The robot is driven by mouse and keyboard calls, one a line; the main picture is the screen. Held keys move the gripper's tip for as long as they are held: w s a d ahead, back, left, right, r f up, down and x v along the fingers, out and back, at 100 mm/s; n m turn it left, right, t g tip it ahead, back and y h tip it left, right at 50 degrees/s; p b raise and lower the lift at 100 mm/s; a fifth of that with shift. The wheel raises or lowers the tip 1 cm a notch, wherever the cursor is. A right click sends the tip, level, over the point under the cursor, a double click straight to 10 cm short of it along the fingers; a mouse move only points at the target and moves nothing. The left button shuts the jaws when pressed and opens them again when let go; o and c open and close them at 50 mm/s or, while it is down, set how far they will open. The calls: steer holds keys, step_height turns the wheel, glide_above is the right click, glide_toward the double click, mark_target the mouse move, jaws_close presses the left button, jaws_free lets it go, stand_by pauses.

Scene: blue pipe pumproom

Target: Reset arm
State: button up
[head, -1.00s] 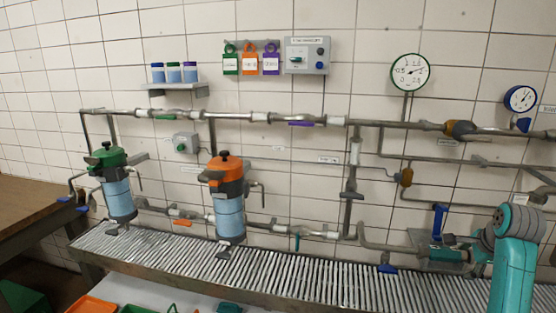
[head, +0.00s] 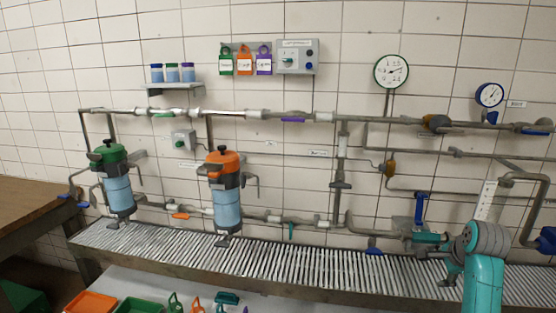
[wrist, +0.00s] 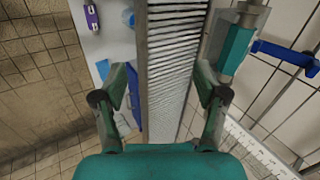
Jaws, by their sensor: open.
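My gripper (wrist: 162,75) is open and empty in the wrist view, its two dark teal fingers well apart at left and right. The slatted metal bench top (wrist: 172,50) shows below and between the fingers. In the head view my teal arm with its grey joint rises at the lower right, in front of the bench. The gripper (head: 451,272) shows there only as a small dark shape left of the joint; its fingers are hard to make out.
A blue-handled valve (head: 421,207) and pipes stand close behind my arm; a blue handle (wrist: 285,56) shows right of the gripper. An orange-topped filter (head: 225,190) and a green-topped filter (head: 115,182) stand farther left. Trays (head: 92,303) lie in front. The bench middle is clear.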

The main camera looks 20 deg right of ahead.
steer(key=s+a+f+n+t, duration=0.35)
steer(key=a+f+n, duration=0.45)
steer(key=a+f, duration=1.4)
steer(key=s+a+n+t, duration=0.4)
steer(key=s+a+n, duration=0.5)
steer(key=s+a, duration=1.1)
steer(key=s+a+r+n+t+y, duration=0.1)
steer(key=s+a+r+n, duration=0.1)
steer(key=s+r, duration=0.4)
steer(key=s+a+r+n+t+y, duration=0.1)
steer(key=s+r+n+y, duration=0.1)
steer(key=s+r+n, duration=0.2)
steer(key=s+r, duration=0.2)
steer(key=s, duration=0.2)
steer(key=shift+a+r, duration=0.2)
steer(key=shift+a, duration=0.2)
